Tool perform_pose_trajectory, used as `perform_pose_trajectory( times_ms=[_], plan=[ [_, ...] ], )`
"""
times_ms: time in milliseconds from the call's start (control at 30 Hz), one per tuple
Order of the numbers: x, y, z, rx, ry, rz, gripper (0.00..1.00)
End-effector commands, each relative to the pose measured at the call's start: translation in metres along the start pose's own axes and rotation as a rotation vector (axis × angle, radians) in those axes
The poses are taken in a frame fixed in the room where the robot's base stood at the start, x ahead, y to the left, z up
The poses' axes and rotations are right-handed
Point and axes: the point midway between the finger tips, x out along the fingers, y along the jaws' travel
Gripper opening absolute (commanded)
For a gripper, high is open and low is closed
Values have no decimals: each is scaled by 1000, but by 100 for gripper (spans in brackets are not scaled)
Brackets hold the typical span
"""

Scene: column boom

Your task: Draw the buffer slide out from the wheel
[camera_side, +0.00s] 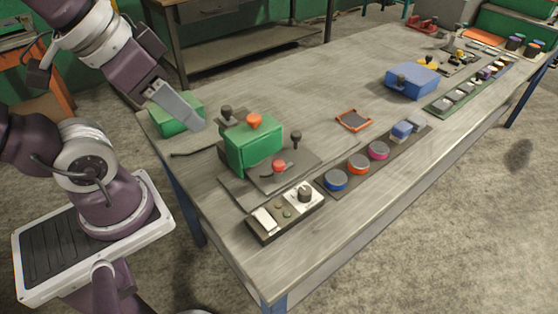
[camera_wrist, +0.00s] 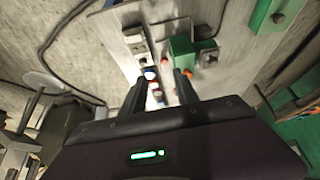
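A green machine housing (camera_side: 252,146) with an orange-red knob on top stands on a grey base plate near the table's near left end. A dark slide plate (camera_side: 290,172) with a red knob (camera_side: 279,165) and a black knob (camera_side: 296,137) lies in front of it. I cannot make out the wheel. The green housing also shows in the wrist view (camera_wrist: 183,46). My gripper (camera_side: 196,122) is above the table's left edge, left of the housing and apart from it. In the wrist view its two fingers (camera_wrist: 160,78) are spread with nothing held between them.
A green block (camera_side: 176,114) stands behind my gripper. A blue case (camera_side: 411,81) is farther back. Mid-table is mostly bare.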

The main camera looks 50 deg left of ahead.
Motion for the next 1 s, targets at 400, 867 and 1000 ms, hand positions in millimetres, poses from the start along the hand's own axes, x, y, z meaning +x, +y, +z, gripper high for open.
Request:
perform_pose_trajectory(
  times_ms=[400,867,1000],
  plan=[
    [0,0,0,0,0,0,36],
    [70,-21,-126,356,-236,6,50],
    [156,-40,-171,557,-358,73,50]
  ],
)
